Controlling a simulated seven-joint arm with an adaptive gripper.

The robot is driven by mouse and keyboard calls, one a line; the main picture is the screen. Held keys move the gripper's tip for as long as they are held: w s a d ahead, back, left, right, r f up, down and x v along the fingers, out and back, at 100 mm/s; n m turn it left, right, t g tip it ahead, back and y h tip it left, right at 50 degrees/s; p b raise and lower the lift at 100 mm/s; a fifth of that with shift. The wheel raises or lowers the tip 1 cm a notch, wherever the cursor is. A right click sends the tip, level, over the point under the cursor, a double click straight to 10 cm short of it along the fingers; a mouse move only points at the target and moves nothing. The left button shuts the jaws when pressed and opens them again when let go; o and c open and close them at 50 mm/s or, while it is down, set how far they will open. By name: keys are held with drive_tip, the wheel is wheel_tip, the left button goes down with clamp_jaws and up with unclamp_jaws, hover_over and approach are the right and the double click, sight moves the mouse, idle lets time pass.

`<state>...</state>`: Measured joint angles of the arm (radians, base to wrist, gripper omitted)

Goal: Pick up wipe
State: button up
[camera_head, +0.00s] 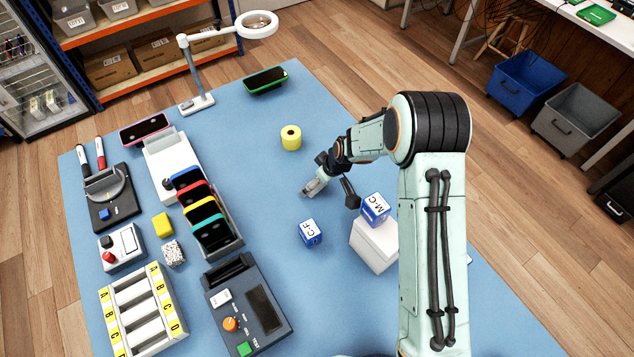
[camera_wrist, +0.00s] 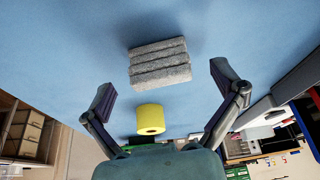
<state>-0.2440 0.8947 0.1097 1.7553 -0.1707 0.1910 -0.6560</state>
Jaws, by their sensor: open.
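The wipe is a grey, ridged, folded cloth (camera_wrist: 160,63) lying flat on the blue mat in the wrist view. It sits ahead of and between my open fingers, touching neither. In the head view a small part of the wipe (camera_head: 314,186) shows beside my gripper (camera_head: 336,176), on the middle of the mat. My gripper also shows in the wrist view (camera_wrist: 164,90), with its two fingers spread wide and nothing between the tips.
A yellow roll (camera_head: 291,138) stands behind the wipe. A blue cube (camera_head: 310,232) lies in front, and another cube (camera_head: 375,209) sits on a white box (camera_head: 374,246). A phone rack (camera_head: 222,238) stands to the left. The blue mat (camera_head: 265,180) is clear left of the wipe.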

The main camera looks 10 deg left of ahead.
drive_tip(key=shift+x, duration=0.75)
drive_tip(key=c, duration=0.8)
drive_tip(key=shift+c, duration=0.2)
drive_tip(key=shift+r, duration=0.1)
